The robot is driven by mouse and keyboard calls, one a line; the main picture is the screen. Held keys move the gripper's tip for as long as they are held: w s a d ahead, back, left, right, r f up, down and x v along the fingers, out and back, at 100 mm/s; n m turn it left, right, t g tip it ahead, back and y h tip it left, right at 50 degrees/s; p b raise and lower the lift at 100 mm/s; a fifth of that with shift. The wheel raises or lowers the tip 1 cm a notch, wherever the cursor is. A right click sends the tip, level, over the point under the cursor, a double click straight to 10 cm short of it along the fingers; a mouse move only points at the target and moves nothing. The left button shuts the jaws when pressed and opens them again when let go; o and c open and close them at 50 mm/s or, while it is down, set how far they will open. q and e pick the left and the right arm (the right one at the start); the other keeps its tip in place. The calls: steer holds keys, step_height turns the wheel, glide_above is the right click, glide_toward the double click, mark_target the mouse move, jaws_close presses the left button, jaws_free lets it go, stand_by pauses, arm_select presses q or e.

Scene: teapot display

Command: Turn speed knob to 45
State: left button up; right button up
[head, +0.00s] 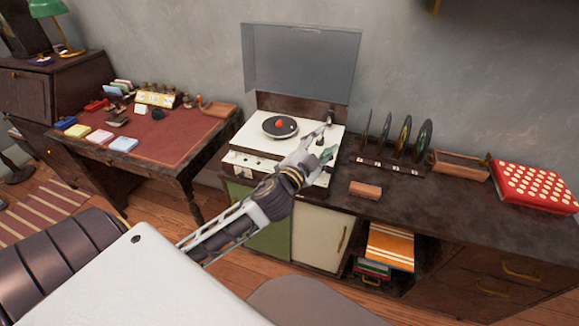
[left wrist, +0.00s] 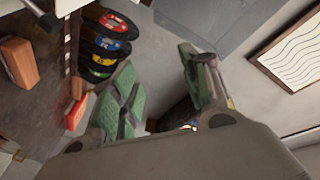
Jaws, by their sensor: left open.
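The record player (head: 243,141) has a white top, a raised clear lid (head: 300,62) and a dark record with a red centre (head: 281,126) on its platter. Small controls (head: 240,158) show along its front face. I cannot tell which one is the speed knob, and its setting is not readable. My left gripper (head: 327,137) is open over the right side of the player, and its arm hides part of the front. In the left wrist view the open green-padded fingers (left wrist: 163,88) have no knob visible between them. My right gripper is not in view.
A rack of upright records (head: 395,140), a small brown box (head: 365,189), a wooden tray (head: 460,165) and a red dotted box (head: 535,185) stand on the dark cabinet right of the player. A desk (head: 165,140) with small items stands left.

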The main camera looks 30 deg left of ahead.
arm_select(q)
steer(key=s+d+r+m+h, duration=0.2)
steer(key=d+r+m+h, duration=0.7)
steer(key=r+m+h, duration=0.25)
steer(key=s+d+f+m+g+h, duration=0.35)
steer(key=d+m+g+h, duration=0.2)
steer(key=m+g, duration=0.65)
steer(key=a+f+m+g+y, duration=0.1)
steer(key=a+f+m+y, duration=0.2)
steer(key=a+f+y, duration=0.3)
steer(key=a+f+m+g+y, duration=0.1)
steer(key=a+f+m+y, duration=0.25)
steer(key=a+y, duration=0.35)
steer(key=a+r+n+y, duration=0.1)
steer(key=a+y, duration=0.2)
steer(key=a, duration=0.9)
steer(key=shift+a+y, duration=0.3)
steer(key=shift+y, duration=0.1)
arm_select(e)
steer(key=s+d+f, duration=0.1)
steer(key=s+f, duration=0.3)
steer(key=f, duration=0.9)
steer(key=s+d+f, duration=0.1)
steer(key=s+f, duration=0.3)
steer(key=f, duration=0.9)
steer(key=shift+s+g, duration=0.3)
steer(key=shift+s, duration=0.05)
